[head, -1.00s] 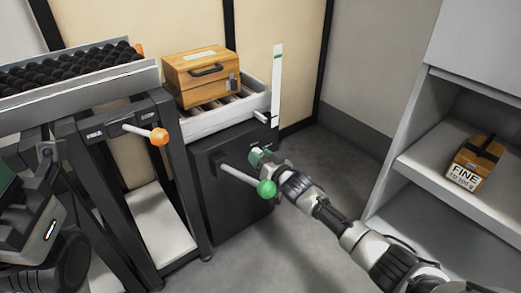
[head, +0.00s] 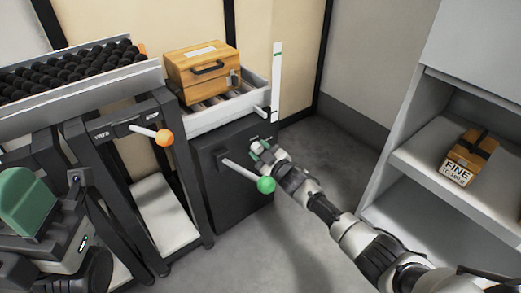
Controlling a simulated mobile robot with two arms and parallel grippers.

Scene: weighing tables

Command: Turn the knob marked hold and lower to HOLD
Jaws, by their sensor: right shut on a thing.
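The pale knob (head: 257,147) sits near the top right of the front of a dark cabinet (head: 232,205). Its lettering is too small to read, so I cannot tell which way it points.
A green-tipped lever (head: 265,184) sticks out just below my right gripper. An orange-tipped lever (head: 164,137) is on the frame to the left. A wooden box (head: 203,70) sits on rollers above the cabinet. A shelf at right holds a FINE box (head: 468,160).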

